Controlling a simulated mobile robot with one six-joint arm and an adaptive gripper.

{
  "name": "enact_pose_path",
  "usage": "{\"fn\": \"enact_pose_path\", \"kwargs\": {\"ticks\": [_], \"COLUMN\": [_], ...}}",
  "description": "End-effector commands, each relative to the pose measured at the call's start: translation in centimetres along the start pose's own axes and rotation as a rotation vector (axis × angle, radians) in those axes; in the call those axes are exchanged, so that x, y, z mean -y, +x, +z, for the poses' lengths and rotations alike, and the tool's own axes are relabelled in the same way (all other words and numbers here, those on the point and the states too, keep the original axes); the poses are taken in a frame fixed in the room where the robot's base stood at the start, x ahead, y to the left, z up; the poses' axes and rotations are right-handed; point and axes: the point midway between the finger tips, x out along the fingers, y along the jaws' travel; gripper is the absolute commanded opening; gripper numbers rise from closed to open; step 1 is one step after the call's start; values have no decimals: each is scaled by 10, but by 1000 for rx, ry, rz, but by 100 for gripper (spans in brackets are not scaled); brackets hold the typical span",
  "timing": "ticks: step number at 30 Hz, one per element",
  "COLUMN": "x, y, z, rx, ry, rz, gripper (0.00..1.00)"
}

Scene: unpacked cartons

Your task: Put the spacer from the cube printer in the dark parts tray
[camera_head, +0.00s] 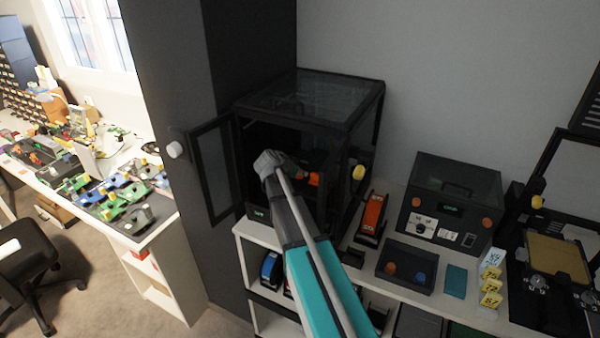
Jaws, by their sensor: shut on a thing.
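The cube printer (334,88) is a dark frame with clear panels, and its door (211,170) stands open to the left. My arm reaches in through the open front. My gripper (308,176) is inside, dark against the dark interior and partly hidden by my wrist. It is shut on a small orange piece, the spacer (314,179), whose shape is hard to make out. The dark parts tray (393,277) lies on the bench, right of my arm. It holds an orange round piece (390,268) and a blue one (419,278).
An orange-and-black device (372,217) stands between printer and tray. A dark box with a display (452,203) stands behind the tray. A teal pad (456,280) and yellow-and-white labelled blocks (491,282) lie right of it. Another printer (556,260) is far right.

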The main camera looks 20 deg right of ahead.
Motion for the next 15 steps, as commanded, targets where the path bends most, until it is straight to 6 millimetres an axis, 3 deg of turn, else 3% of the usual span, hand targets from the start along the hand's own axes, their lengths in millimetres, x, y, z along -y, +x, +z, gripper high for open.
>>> {"fn": "enact_pose_path", "kwargs": {"ticks": [12,15], "x": [-1,-10], "y": [-21,-34], "z": [-27,-31], "rx": [0,0], "ry": [0,0], "rz": [0,0], "gripper": [16,16]}}
